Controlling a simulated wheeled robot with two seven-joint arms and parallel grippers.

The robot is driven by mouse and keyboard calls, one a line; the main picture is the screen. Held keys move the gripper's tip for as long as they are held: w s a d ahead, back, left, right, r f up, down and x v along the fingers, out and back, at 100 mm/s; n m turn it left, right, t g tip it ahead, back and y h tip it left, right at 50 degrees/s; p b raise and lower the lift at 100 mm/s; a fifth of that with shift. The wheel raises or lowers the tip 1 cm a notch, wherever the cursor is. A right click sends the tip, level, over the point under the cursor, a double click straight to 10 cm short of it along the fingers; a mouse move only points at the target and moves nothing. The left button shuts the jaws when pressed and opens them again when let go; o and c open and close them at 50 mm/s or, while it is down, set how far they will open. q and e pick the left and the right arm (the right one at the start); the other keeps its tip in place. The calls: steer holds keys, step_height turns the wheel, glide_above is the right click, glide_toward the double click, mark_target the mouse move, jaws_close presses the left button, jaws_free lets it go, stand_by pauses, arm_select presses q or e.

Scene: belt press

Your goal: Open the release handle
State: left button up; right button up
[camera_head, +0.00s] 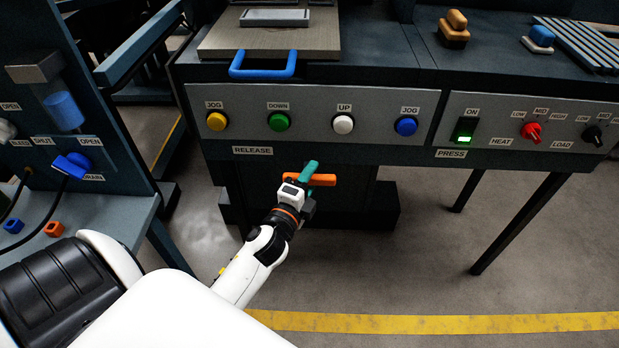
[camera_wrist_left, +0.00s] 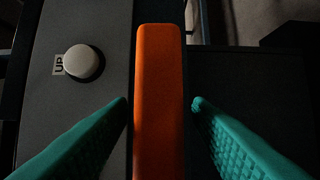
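The release handle is an orange bar (camera_head: 324,180) on the press front, below and to the right of the RELEASE label (camera_head: 253,151). In the left wrist view the bar (camera_wrist_left: 159,75) runs up the middle of the picture. My left gripper (camera_head: 308,172) has teal fingers and is at the handle. In the wrist view its fingers stand on either side of the bar, with a narrow dark gap on each side, so it is open around the bar. Part of the handle is hidden behind the gripper in the head view. My right gripper is not in view.
Above the handle is a panel with yellow, green, white (camera_head: 343,124) and blue buttons. A blue pull handle (camera_head: 263,66) juts out above them. A side stand with a blue drain valve (camera_head: 72,165) is at left. Open floor lies below, with a yellow line (camera_head: 430,322).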

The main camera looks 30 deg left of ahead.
arm_select(q)
steer(key=s+d, duration=0.1)
steer(key=s, duration=1.1)
steer(key=shift+d+b, duration=0.4)
steer(key=shift+b, duration=0.05)
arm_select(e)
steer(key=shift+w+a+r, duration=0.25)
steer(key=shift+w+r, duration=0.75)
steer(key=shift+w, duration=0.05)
arm_select(q)
steer(key=shift+w, duration=0.1)
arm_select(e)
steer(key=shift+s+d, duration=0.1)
